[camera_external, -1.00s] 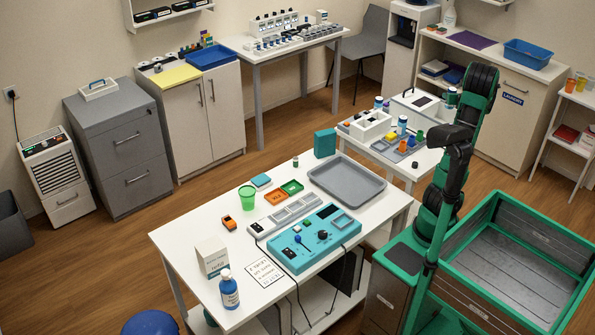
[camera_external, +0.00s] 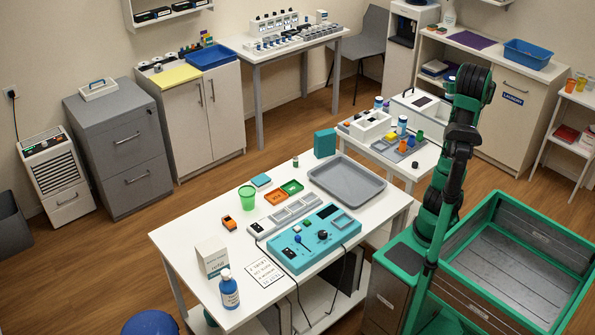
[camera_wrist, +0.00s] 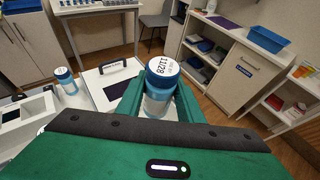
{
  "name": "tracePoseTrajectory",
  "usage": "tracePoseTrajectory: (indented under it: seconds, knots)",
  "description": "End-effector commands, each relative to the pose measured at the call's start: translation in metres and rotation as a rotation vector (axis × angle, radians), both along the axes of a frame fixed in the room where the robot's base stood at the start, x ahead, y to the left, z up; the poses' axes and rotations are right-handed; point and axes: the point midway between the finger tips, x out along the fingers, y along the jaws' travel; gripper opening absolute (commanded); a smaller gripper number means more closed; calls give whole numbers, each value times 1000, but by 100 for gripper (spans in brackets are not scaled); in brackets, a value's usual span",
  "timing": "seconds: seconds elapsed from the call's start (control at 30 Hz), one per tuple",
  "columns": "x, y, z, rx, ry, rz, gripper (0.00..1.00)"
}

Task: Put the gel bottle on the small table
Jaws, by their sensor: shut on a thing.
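My gripper (camera_wrist: 160,108) is shut on a white and blue bottle (camera_wrist: 157,104), held upright between its green fingers in the wrist view. The bottle has a blue-rimmed cap with a white printed top. A blue bottle (camera_external: 229,291) with a white cap and label stands at the main table's front left. I cannot tell from the labels which bottle is gel.
A white case (camera_external: 420,103) with a dark panel stands at the small table's back; another blue-capped bottle (camera_wrist: 65,82) is left of it. A green-edged bin (camera_external: 500,262) lies right of my arm. A shelf unit (camera_external: 503,85) stands behind.

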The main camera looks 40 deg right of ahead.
Motion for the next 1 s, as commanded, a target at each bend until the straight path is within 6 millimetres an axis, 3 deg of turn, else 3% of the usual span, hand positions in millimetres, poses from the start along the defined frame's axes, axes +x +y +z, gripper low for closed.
tracePoseTrajectory:
  seconds: [0.23, 0.37, 0.47, 0.7, 0.9, 1.0]
  knots:
    - [43, 35, -15, 9, 0, 170, 5]
    - [72, 66, -21, 10, 0, 307, 5]
    - [94, 96, -25, 10, 0, 440, 5]
    - [135, 189, -24, 7, 2, 834, 5]
    - [141, 263, -17, 6, 3, 1165, 5]
    - [136, 289, -13, 6, 5, 1295, 5]
